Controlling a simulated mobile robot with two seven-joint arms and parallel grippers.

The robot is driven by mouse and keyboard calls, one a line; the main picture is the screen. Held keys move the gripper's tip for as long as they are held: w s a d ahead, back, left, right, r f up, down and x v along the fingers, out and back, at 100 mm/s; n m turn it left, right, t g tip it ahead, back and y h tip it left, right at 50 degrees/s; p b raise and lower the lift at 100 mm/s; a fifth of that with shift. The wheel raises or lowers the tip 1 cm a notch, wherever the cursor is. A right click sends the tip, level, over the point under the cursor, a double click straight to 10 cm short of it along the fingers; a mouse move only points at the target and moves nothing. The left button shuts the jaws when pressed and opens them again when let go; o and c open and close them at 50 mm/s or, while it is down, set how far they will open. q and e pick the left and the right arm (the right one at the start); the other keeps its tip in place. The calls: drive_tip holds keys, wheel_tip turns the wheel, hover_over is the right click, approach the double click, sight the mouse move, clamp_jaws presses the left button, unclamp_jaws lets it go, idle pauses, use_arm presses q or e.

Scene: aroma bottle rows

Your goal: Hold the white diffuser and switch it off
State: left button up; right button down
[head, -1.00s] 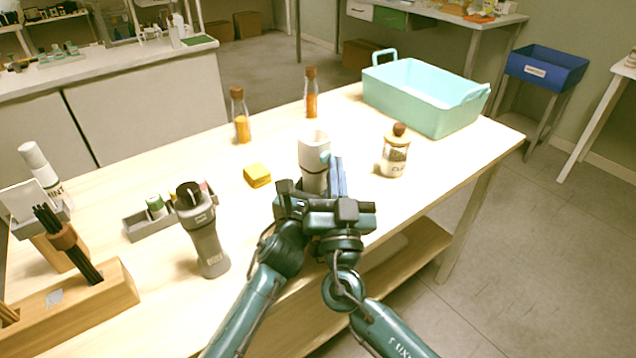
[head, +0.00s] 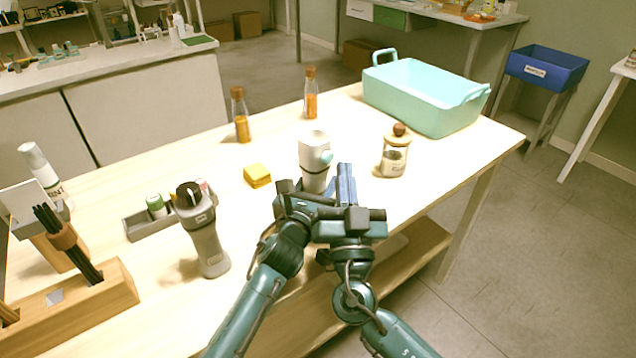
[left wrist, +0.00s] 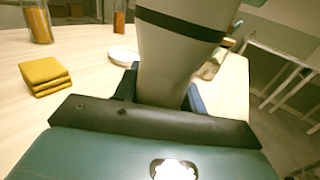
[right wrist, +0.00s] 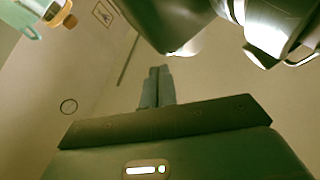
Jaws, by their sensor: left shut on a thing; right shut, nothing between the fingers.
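The white diffuser (head: 313,150) stands upright near the front of the wooden table, with a round light-blue part (head: 326,157) on its right side. My left gripper (head: 303,186) is shut around its lower body. In the left wrist view the diffuser's pale body (left wrist: 175,60), with a dark band, rises between the left fingers (left wrist: 160,92). My right gripper (head: 346,170) is shut and empty, just right of the diffuser and apart from it. Its fingertips meet in the right wrist view (right wrist: 158,72). The diffuser's lower front is hidden by my grippers.
A grey bottle-like device (head: 205,235) stands left of my arms. A yellow stack (head: 257,175) lies left of the diffuser. A wooden-lidded jar (head: 394,155) stands to the right, a turquoise crate (head: 425,100) behind it. Two amber bottles (head: 240,118) (head: 311,98) stand at the back.

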drive_tip(key=s+d, duration=0.3)
drive_tip(key=shift+s, duration=0.3)
use_arm(q)
drive_tip(key=o, duration=1.2)
drive_tip(key=shift+c, duration=0.2)
